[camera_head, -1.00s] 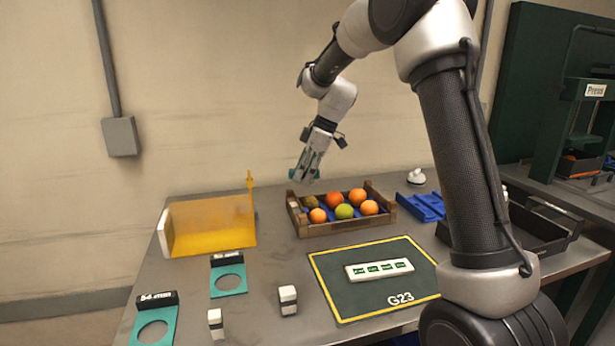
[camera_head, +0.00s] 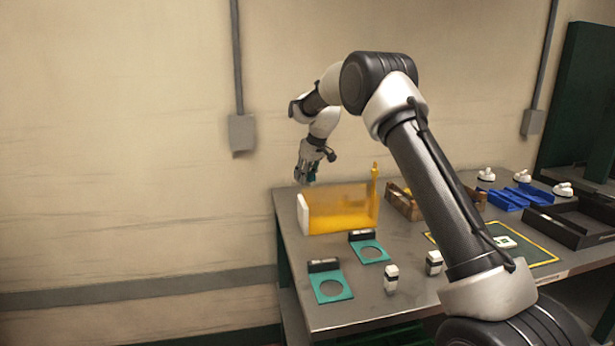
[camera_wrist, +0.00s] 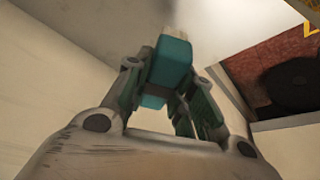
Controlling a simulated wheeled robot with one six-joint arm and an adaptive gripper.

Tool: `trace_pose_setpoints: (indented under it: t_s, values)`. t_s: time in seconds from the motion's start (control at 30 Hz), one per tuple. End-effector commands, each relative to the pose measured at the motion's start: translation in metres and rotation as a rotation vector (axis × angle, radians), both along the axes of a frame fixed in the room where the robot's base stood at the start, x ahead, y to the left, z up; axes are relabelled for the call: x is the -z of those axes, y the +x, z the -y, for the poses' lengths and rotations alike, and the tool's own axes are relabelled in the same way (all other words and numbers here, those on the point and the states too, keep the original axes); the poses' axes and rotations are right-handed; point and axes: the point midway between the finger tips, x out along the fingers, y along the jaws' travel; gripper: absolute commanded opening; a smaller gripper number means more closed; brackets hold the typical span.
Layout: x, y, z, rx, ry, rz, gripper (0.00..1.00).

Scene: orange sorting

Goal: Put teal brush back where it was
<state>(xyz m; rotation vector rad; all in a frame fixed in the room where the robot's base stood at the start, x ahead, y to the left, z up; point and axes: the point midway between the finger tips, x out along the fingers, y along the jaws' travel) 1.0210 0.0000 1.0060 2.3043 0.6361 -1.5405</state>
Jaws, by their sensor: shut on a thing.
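My gripper (camera_head: 308,176) hangs pointing down near the back left corner of the table, at the left end of the yellow translucent guard. In the wrist view my gripper (camera_wrist: 168,88) is shut on the teal brush (camera_wrist: 171,62), a teal block with a pale tip at its far end. In the head view the brush is small and mostly hidden among the fingers.
The yellow guard (camera_head: 345,210) with a white end plate stands below and right of my gripper. Two teal plates with round holes (camera_head: 331,287) (camera_head: 369,252) lie in front. The wooden crate (camera_head: 404,201) is partly hidden by my arm. Blue trays (camera_head: 520,197) lie right.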

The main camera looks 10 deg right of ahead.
Motion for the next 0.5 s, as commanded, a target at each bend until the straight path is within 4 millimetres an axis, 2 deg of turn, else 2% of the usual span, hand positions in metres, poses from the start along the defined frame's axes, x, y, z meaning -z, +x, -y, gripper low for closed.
trace_pose_setpoints:
  t_s: [0.23,0.5]
  values:
    - [0.01,0.004,0.0,0.018,0.0,0.0,0.0]
    - [0.037,0.004,0.0,0.016,0.0,-0.001,0.0]
